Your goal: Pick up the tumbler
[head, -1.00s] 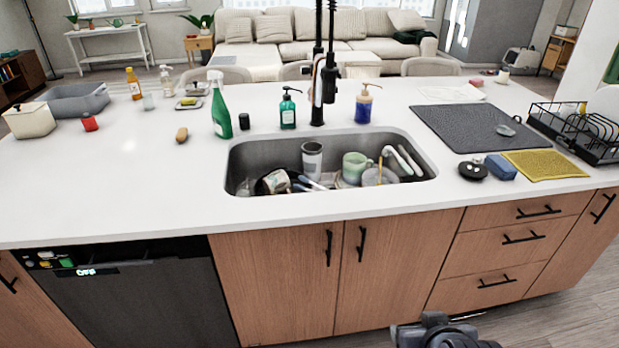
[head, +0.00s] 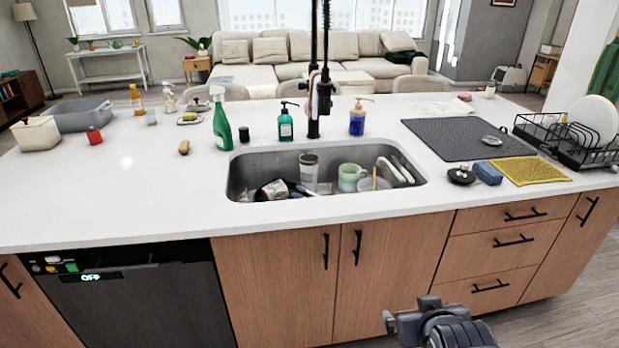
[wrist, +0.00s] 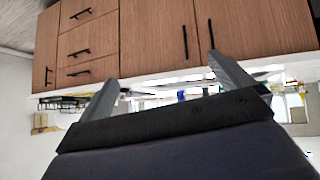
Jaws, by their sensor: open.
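The tumbler, which looks like a grey cylindrical cup (head: 309,168), stands upright in the sink (head: 408,163) in the head view. Its lower part is hidden by the sink's front edge and other dishes. My gripper (wrist: 163,80) is open and empty in the wrist view, its two fingers spread wide. It is outside the sink, in front of the wooden cabinets, which appear upside down there. Part of my arm shows at the bottom right of the head view, well apart from the tumbler. I cannot make out the tumbler in the wrist view.
A green mug (head: 350,178) and a dark pan or bowl (head: 272,190) crowd the sink. The black faucet (head: 313,100) rises behind it, between green (head: 286,125) and blue (head: 357,121) soap bottles. The counter's front strip (head: 330,207) is clear.

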